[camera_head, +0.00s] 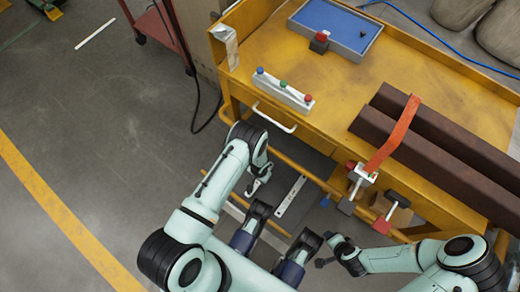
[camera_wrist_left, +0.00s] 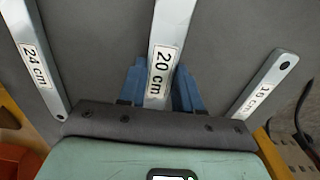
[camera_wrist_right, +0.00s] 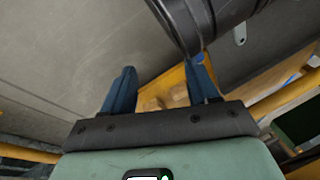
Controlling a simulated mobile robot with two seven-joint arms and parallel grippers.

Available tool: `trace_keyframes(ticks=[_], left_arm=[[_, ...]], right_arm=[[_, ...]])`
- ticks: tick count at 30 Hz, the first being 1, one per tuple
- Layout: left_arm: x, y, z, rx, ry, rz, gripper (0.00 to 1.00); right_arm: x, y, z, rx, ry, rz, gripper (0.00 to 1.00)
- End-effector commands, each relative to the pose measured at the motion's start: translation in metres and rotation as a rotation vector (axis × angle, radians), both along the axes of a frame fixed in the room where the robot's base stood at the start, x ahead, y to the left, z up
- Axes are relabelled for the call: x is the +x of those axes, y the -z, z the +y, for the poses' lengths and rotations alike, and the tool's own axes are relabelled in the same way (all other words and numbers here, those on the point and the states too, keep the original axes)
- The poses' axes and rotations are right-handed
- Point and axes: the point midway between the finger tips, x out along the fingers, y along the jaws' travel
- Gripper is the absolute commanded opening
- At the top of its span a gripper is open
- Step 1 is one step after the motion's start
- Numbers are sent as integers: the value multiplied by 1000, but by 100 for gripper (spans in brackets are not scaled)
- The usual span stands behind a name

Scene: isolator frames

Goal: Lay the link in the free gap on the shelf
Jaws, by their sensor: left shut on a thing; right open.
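In the left wrist view, my left gripper (camera_wrist_left: 160,70) is shut on the metal link marked 20 cm (camera_wrist_left: 172,25), its blue fingers at either side of the label. The 24 cm link (camera_wrist_left: 35,50) lies to its left. A shorter labelled link (camera_wrist_left: 268,80) with an end hole lies to its right. Grey shelf surface (camera_wrist_left: 95,40) shows between them; whether the held link touches it I cannot tell. In the head view, the dark shelf (camera_head: 312,165) is low beside the yellow bench, and a link (camera_head: 291,196) shows there. My right gripper (camera_wrist_right: 160,68) is open and empty.
The yellow bench (camera_head: 340,85) carries a blue-bottomed tray (camera_head: 335,22), a white block with coloured knobs (camera_head: 284,92) and brown beams (camera_head: 440,150) under an orange strap (camera_head: 392,138). A yellow rail (camera_wrist_right: 285,97) crosses near my right gripper. Open floor (camera_head: 90,150) lies left.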

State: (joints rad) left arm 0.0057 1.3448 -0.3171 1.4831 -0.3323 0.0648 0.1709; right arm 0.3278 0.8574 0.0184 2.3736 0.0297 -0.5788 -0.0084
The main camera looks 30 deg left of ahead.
Motion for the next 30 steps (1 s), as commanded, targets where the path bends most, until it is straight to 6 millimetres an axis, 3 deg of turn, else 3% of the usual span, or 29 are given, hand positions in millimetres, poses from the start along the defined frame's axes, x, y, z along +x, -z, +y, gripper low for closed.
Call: trace_keyframes(ticks=[4, 18, 19, 21, 30], left_arm=[[1, 19, 0, 0, 1, -1, 0], [1, 20, 0, 0, 0, -2, 0], [0, 21, 0, 0, 0, 0, 37], [0, 20, 0, 0, 0, 0, 59], [0, 20, 0, 0, 0, 0, 59]], right_arm=[[-14, 14, -2, 3, 3, 48, 59], [-19, 17, -2, 4, 4, 64, 59], [-20, 18, -3, 3, 4, 65, 59], [-19, 17, -3, 3, 4, 64, 59], [-19, 16, -3, 4, 4, 63, 59]])
